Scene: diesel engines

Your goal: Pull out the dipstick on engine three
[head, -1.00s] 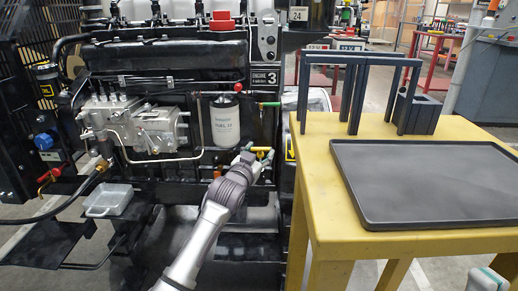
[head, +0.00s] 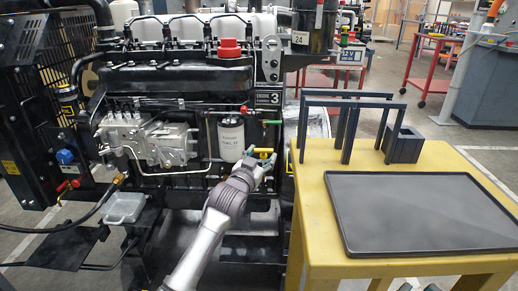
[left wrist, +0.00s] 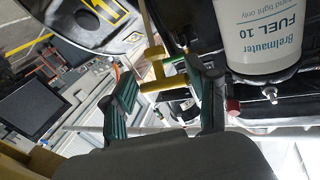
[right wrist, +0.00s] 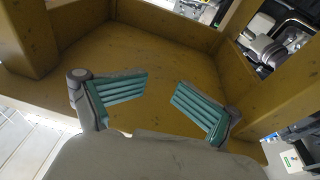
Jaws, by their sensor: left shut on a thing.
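Engine three (head: 180,88) stands at the left behind my left arm, with a plate reading 3 and a white fuel filter (head: 231,138). The dipstick's yellow T-shaped handle (head: 263,150) is just right of the filter's lower part. My left gripper (head: 258,160) is shut on it. In the left wrist view the yellow handle (left wrist: 158,72) lies between the fingers of the left gripper (left wrist: 165,100), with a thin yellow stem running from it. The stem's far end is hidden. My right gripper (right wrist: 160,95) is open and empty, facing a yellow table surface.
A yellow table (head: 315,205) with a dark tray (head: 420,212), dark frame stands (head: 345,125) and a small dark box (head: 403,145) stands close to the right. A green-handled part (head: 271,122) sits above the yellow handle.

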